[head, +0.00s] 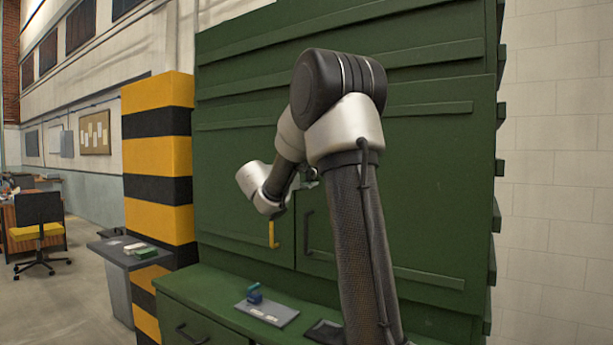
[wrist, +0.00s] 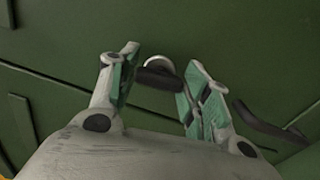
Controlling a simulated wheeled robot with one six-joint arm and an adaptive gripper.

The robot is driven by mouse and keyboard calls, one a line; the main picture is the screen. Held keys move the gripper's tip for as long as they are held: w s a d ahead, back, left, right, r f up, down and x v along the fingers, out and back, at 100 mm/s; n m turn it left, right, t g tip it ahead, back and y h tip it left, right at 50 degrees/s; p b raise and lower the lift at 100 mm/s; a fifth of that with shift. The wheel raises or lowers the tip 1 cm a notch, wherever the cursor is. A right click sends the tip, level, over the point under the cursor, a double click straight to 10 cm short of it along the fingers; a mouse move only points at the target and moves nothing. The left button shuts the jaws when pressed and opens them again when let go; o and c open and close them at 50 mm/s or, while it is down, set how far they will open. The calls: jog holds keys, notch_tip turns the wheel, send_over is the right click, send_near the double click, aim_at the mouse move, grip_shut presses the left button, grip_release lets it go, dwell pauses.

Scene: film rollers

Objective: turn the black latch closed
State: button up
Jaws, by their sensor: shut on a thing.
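The black latch (wrist: 158,77) sits on a pale round mount on the green cabinet front, in the wrist view. My gripper (wrist: 160,82) has its two green-lined fingers on either side of the latch and is shut on it. The left finger overlaps the latch's left end; the right finger is close against its right end. In the head view my arm hides most of the gripper and I cannot make out the latch. The green cabinet (head: 235,150) has two doors, which look shut.
A yellow handle (head: 273,233) is on the left door. A black handle (head: 308,232) on the right door also shows in the wrist view (wrist: 262,124). Below, a green ledge bears a grey plate (head: 283,318) with a blue item (head: 254,293). A yellow-black striped pillar (head: 158,160) stands left.

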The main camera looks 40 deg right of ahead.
jog(key=shift+m, duration=0.5)
jog(key=o, duration=1)
jog(key=v, duration=1.2)
